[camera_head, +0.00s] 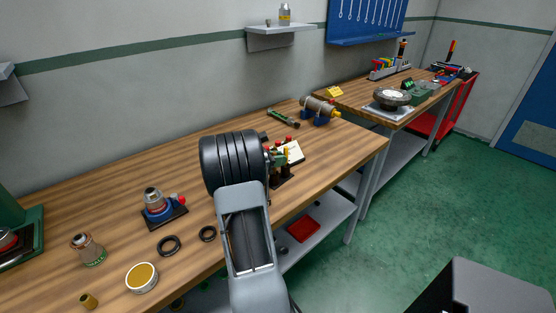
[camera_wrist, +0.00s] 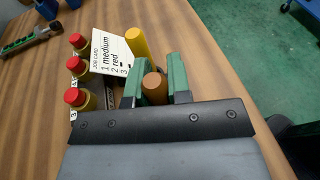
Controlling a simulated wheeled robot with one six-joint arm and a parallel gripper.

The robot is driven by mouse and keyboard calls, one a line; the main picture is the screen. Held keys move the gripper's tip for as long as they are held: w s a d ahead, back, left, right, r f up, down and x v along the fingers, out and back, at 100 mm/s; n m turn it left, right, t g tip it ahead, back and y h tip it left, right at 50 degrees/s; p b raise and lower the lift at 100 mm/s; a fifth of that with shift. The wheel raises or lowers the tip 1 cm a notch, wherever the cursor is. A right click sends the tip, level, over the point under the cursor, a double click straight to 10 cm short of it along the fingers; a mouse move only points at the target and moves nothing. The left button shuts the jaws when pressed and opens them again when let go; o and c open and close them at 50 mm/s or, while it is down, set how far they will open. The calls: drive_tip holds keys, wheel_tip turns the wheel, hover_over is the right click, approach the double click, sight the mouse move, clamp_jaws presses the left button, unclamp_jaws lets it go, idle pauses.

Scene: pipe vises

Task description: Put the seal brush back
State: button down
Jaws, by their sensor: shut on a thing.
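My gripper (camera_wrist: 155,68) has its two green fingers shut on a brown, round-ended handle (camera_wrist: 154,90), which I take to be the seal brush. The fingers stand on either side of it; the rest of the brush is hidden. A yellow cylinder (camera_wrist: 138,42) stands just beyond the fingers. In the head view, my arm hides most of the gripper (camera_head: 284,158), which is over the workbench beside the small red-capped bottles. I cannot tell from these views whether the brush touches a holder.
Red-capped yellow bottles (camera_wrist: 75,98) stand in a numbered row left of my gripper, beside a white job card (camera_wrist: 116,52). On the bench (camera_head: 100,185) are a small vise (camera_head: 158,205), black rings (camera_head: 169,245), a tin (camera_head: 142,277) and a jar (camera_head: 88,249). A pipe vise (camera_head: 319,110) stands farther back.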

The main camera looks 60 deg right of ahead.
drive_tip(key=shift+f+b, duration=0.35)
drive_tip(key=shift+b, duration=0.05)
drive_tip(key=c, duration=1)
unclamp_jaws()
drive_tip(key=b+v, duration=0.1)
drive_tip(key=v, duration=1.3)
drive_tip(key=shift+b, duration=0.35)
